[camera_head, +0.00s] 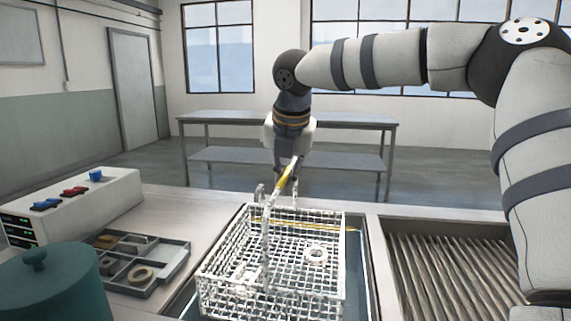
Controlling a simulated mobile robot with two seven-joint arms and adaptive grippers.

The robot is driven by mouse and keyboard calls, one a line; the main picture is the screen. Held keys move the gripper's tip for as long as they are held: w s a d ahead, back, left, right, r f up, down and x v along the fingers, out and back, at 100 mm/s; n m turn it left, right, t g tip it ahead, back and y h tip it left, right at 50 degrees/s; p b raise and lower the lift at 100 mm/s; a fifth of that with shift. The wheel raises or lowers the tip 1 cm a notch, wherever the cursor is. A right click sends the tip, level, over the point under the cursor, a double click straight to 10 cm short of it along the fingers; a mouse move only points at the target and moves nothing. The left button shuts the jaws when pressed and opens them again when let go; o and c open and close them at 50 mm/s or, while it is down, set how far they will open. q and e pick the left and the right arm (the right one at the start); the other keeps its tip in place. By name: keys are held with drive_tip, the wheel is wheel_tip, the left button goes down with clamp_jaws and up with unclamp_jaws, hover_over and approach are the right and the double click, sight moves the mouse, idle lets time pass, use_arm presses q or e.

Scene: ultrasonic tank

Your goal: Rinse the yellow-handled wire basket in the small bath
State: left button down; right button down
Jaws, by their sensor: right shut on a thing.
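The wire basket (222,266) is a pale open mesh box with an upright handle whose grip is yellow (286,178). A white ring-shaped part (316,253) lies in it. My right gripper (287,165) is shut on the yellow grip, above the basket's far side. The basket is at the small bath (362,284), within its outline; I cannot tell how deep it sits or whether it touches liquid. A yellow line shows on the bath's far wall behind the mesh. My left gripper is out of view.
A ribbed draining rack (440,275) lies right of the bath. At left are a compartment tray (176,262) with ring parts, a control box (110,195) with coloured buttons and a teal lidded pot (45,288). A grey table (290,118) stands behind.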

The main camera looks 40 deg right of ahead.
drive_tip(key=shift+f, duration=7)
drive_tip(key=shift+r, duration=10.3)
